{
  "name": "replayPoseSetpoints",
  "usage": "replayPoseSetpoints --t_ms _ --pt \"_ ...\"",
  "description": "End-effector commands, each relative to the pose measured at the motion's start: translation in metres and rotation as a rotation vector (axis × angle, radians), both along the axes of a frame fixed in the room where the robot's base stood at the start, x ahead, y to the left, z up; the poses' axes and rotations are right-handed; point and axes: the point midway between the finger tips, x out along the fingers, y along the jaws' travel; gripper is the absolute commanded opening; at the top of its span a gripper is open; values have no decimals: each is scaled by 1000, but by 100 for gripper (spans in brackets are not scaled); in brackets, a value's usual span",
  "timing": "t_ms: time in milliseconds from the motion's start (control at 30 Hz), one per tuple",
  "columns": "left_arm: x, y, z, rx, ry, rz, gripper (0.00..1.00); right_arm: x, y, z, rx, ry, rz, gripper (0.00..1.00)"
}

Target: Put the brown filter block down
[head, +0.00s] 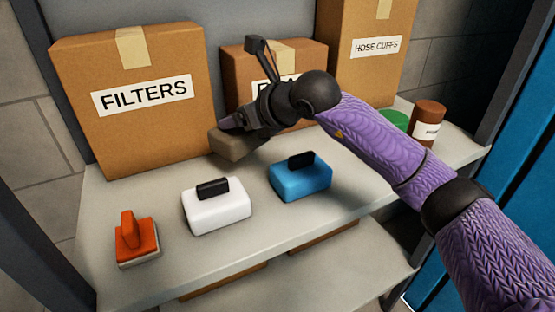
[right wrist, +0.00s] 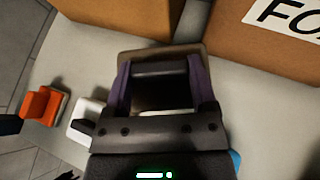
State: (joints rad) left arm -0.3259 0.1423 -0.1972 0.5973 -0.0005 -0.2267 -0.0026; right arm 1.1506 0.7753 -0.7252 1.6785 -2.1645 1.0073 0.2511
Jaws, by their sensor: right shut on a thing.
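The brown filter block (head: 232,146) is a grey-brown block near the front of the FILTERS box in the head view. My right gripper (head: 240,130) is shut on it, reaching in from the right. In the right wrist view the block (right wrist: 135,57) shows between and beyond the two fingers of the gripper (right wrist: 160,85). A dark handle-like bar lies between the fingers. The block appears to be over the shelf (head: 105,200); I cannot tell whether its underside touches. My left gripper is not in view.
A white block (head: 220,212), a blue block (head: 300,182) and an orange brush-like tool (head: 137,245) stand along the shelf front. Behind are the FILTERS box (head: 130,120), a partly hidden box (head: 310,60) and the HOSE CUFFS box (head: 375,75). A brown jar (head: 428,115) and green item (head: 395,119) stand right.

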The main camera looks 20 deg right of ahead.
Motion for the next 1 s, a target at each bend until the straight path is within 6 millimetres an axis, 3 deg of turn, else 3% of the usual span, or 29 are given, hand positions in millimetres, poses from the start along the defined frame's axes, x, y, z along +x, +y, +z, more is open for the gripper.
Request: replayPoseSetpoints --t_ms 33,300,667,700,800,1000 --pt "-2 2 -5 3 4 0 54 0 0 -12 -1 2 0 14" --pt "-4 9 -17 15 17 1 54 0 0 -56 1 3 1 14" --pt "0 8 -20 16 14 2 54 0 1 -61 1 0 2 14" --pt "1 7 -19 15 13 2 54 0 0 -60 0 0 1 79" --pt "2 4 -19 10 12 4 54 0 1 -59 0 0 1 100" --pt "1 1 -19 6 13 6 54 0 1 -59 1 -1 1 100"
